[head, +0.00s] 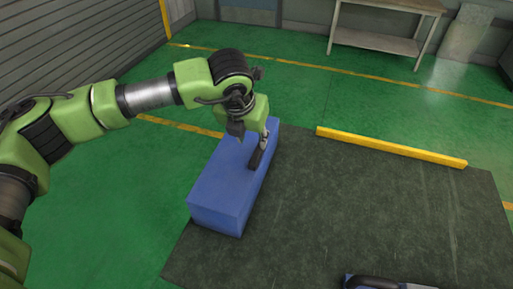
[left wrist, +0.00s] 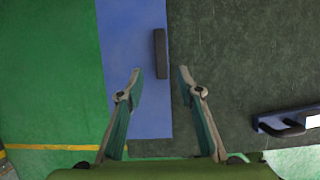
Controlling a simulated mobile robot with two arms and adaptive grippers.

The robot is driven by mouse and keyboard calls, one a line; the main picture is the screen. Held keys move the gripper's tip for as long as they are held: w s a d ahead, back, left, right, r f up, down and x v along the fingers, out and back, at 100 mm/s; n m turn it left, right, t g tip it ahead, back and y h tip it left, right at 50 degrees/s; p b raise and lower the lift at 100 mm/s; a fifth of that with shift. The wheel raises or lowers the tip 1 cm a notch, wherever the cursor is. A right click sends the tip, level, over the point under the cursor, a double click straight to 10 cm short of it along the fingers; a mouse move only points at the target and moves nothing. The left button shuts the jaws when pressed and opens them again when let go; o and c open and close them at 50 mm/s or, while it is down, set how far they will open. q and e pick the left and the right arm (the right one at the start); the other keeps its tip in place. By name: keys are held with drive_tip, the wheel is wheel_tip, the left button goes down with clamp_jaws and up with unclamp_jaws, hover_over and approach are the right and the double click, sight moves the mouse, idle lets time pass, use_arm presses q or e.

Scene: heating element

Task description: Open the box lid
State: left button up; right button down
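A long blue box (head: 225,185) stands at the left edge of the dark mat. It also shows in the left wrist view (left wrist: 120,40). Its top looks flat and closed; I see no gap at a lid. A black bar handle (head: 256,158) is on the box near its right edge; in the left wrist view the handle (left wrist: 160,53) lies just ahead of the fingertips. My left gripper (left wrist: 159,75) is open and empty, with its fingers spread to either side of the handle's line. In the head view the left gripper (head: 264,141) is above the far part of the box. My right gripper is out of view.
The dark mat (head: 330,210) is mostly bare right of the box. A partly cut-off blue item with a black handle (head: 375,283) is at the bottom edge. A yellow bar (head: 390,147) lies along the mat's far edge. A table (head: 385,41) stands at the back.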

sight(257, 153)
use_arm(q)
drive_tip(key=p+x, duration=0.2)
drive_tip(key=x, duration=0.8)
drive_tip(key=shift+p, duration=0.3)
drive_tip(key=shift+c, duration=0.3)
clamp_jaws()
